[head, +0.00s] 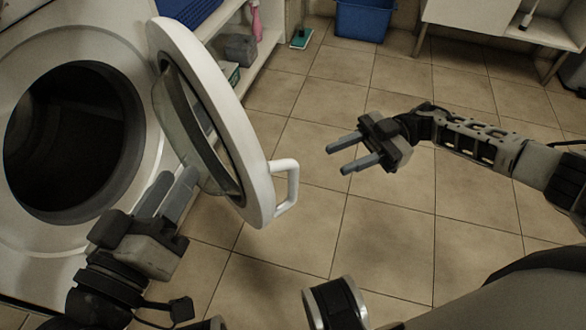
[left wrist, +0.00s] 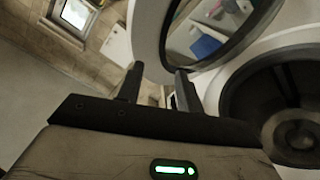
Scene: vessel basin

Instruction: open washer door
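The white washer (head: 40,45) stands at the left of the head view, its dark round drum opening (head: 75,140) uncovered. Its round white door (head: 225,110) stands swung well out from the opening, with a white handle (head: 288,185) on its outer side. My left gripper (head: 178,190) is beside the door's inner face, between door and washer, with no hold on the handle. In the left wrist view its fingers (left wrist: 158,82) are apart and empty, near the door rim (left wrist: 148,40); contact cannot be told. My right gripper (head: 345,152) is open and empty over the floor, right of the handle.
A shelf (head: 270,45) with a grey box (head: 240,48) stands behind the door. A blue bin (head: 362,18) and a white cabinet (head: 465,15) are at the back. The tiled floor (head: 330,90) in the middle is clear.

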